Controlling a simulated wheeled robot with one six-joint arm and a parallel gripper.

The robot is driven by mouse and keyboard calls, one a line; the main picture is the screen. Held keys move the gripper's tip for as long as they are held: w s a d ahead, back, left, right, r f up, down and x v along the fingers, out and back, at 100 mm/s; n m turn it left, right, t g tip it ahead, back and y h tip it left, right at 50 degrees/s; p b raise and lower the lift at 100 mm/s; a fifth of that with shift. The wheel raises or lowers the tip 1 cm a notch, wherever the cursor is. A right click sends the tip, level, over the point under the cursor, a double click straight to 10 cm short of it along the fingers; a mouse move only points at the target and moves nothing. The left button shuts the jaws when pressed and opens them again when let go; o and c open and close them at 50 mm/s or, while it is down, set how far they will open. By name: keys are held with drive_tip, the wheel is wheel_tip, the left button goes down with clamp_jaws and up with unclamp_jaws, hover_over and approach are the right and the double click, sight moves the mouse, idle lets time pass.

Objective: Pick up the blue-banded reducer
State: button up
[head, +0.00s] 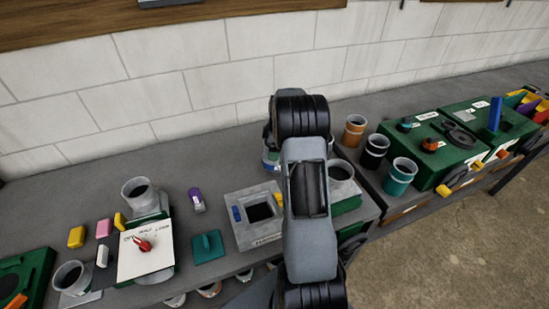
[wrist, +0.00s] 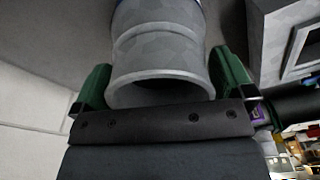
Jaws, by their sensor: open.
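The blue-banded reducer (wrist: 160,50) is a grey galvanized piece in the wrist view, its open round end toward the camera. A bit of blue shows at the view's top edge. My gripper (wrist: 163,82) is open, with one green finger on each side of the reducer. I cannot tell whether either finger touches it. In the head view my arm hides most of the reducer, and only a grey and blue sliver (head: 268,161) shows left of the arm. The gripper's fingers are hidden there.
A grey square box with a dark opening (head: 243,219) stands left of my arm. A grey round fitting (head: 340,171) stands close on the right. Orange (head: 355,131), black (head: 375,152) and teal (head: 400,177) banded fittings stand farther right. The block wall is behind.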

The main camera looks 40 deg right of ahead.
drive_tip(key=c, duration=1.2)
drive_tip(key=shift+r, duration=0.1)
